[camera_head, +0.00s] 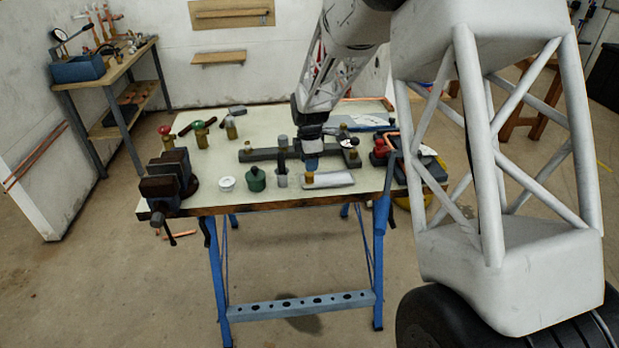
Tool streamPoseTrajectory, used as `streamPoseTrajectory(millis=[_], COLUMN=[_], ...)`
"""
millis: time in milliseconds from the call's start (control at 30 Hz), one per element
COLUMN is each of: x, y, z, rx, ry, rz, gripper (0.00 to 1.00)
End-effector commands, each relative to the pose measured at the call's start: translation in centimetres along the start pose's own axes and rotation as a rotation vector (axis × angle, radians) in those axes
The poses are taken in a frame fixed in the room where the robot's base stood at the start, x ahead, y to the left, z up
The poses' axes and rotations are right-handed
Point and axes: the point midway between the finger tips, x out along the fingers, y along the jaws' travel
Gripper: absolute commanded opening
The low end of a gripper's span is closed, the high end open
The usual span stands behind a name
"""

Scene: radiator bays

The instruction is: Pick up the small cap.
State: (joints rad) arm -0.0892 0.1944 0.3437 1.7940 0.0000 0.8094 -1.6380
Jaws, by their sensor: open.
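The workbench (215,155) has a pale top with several small fittings on it. A small white round piece (227,184), which may be the small cap, lies near the front edge. A green-bodied piece (256,180) stands just right of it, then a grey cylinder (282,177). I cannot tell for certain which piece is the cap. My gripper (312,166) points down over the bench, right of these pieces and close to a dark bar. It is open; its fingertips are small and partly hidden, and I see nothing held.
A dark vise (168,180) sits at the bench's left corner. A dark bar (262,155) lies across the middle, with a pale flat plate (328,180) in front. Valves with red and green handles (200,134) stand at the back left. Red and dark tools (385,147) crowd the right end.

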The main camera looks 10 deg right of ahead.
Motion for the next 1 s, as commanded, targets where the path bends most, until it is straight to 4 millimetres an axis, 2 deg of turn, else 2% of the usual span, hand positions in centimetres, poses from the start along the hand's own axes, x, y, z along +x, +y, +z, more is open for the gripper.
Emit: streamPoseTrajectory(millis=[467, 800, 1000], x=[0.7, 4.2, 5.3], y=[-0.1, -0.1, -0.1], z=[0.0, 0.0, 0.0], rx=[0.000, 0.000, 0.000], ry=[0.000, 0.000, 0.000], rz=[-0.001, -0.001, -0.001], gripper=[0.40, 0.40, 0.40])
